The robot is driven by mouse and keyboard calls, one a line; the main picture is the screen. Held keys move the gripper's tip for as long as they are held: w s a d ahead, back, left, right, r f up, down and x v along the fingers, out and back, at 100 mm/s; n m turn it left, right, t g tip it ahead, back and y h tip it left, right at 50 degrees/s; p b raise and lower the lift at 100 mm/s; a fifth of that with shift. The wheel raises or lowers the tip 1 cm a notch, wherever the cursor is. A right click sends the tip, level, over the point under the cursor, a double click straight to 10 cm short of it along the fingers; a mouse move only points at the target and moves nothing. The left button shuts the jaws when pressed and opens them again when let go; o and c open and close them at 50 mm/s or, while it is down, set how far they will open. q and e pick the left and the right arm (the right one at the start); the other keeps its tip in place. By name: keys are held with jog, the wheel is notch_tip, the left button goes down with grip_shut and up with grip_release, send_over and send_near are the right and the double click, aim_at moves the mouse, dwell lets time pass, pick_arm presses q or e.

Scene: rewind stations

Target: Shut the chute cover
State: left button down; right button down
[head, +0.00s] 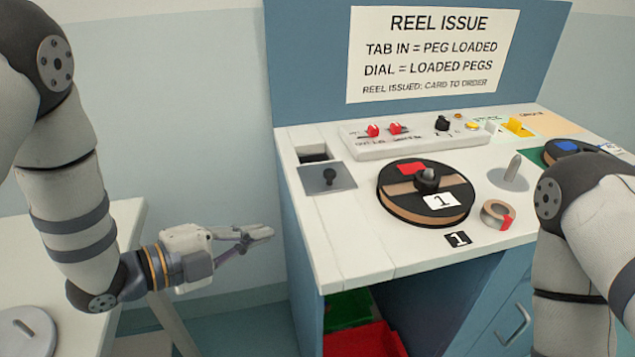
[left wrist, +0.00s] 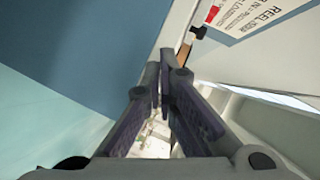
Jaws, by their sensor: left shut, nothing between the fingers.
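The chute cover (head: 327,178) is a grey plate with a black knob, lying flat at the left of the white counter in the head view. Behind it the dark chute opening (head: 314,154) shows uncovered. My left gripper (head: 262,238) is shut and empty, off the counter's left side and lower than its top, apart from the cover. In the left wrist view its fingers (left wrist: 164,75) are together with nothing between them. My right arm shows at the right edge, but its gripper is out of view.
A reel (head: 425,193) labelled 1 sits on the counter, with a tape roll (head: 497,214) and a bare peg (head: 513,168) to its right. A switch panel (head: 410,134) stands behind. Green and red bins (head: 365,340) sit below. The counter's front left is clear.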

aim_at(306, 166)
pick_arm(q)
notch_tip(306, 166, up, 5)
jog(key=d+m+h, duration=0.1)
jog(key=m+h, duration=0.1)
jog(key=m, duration=0.2)
jog(key=shift+g, duration=0.3)
jog(key=x, duration=1)
jog(key=shift+w+d+f, duration=0.1)
jog(key=shift+w+d, duration=0.05)
jog(key=shift+d, duration=0.25)
jog(key=w, duration=0.1)
jog(key=w+b, duration=0.1)
jog(key=shift+w+d+f, duration=0.1)
jog(key=shift+w+f, duration=0.2)
jog(key=shift+w+r, duration=0.15)
jog(key=shift+w, duration=0.4)
pick_arm(e)
jog(key=shift+s+a+f+g, duration=0.15)
jog(key=shift+s+f+g, duration=0.15)
jog(key=shift+s+f, duration=0.5)
pick_arm(q)
jog(key=shift+w, duration=0.1)
pick_arm(e)
jog(key=shift+s+r, duration=0.1)
